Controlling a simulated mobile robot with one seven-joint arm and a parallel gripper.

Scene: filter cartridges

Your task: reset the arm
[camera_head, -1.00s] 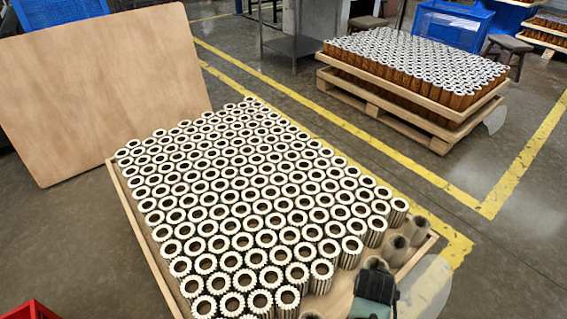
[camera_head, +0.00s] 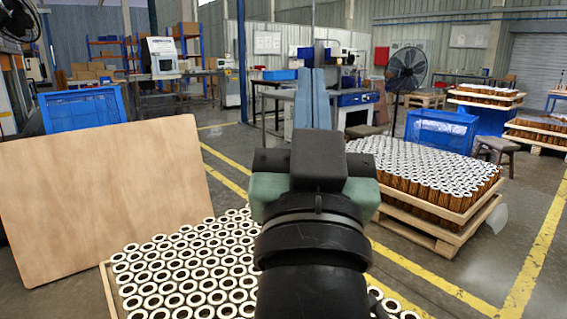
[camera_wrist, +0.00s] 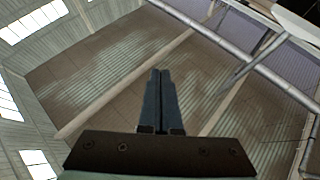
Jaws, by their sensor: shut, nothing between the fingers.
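My gripper (camera_head: 312,72) is raised in front of the head camera, with its two blue-grey fingers pointing up and side by side. In the wrist view my gripper (camera_wrist: 160,73) shows its fingers pressed together with nothing between them. The wrist camera faces the roof and high windows. The near pallet of filter cartridges (camera_head: 180,268) lies below my arm, which hides its right part. The cartridges stand upright in close rows.
A brown board (camera_head: 105,200) leans at the left behind the near pallet. A second loaded pallet (camera_head: 430,222) stands at the right, with a blue crate (camera_head: 442,134) behind it. Yellow floor lines run between. A fan (camera_head: 406,68) and workbenches stand farther back.

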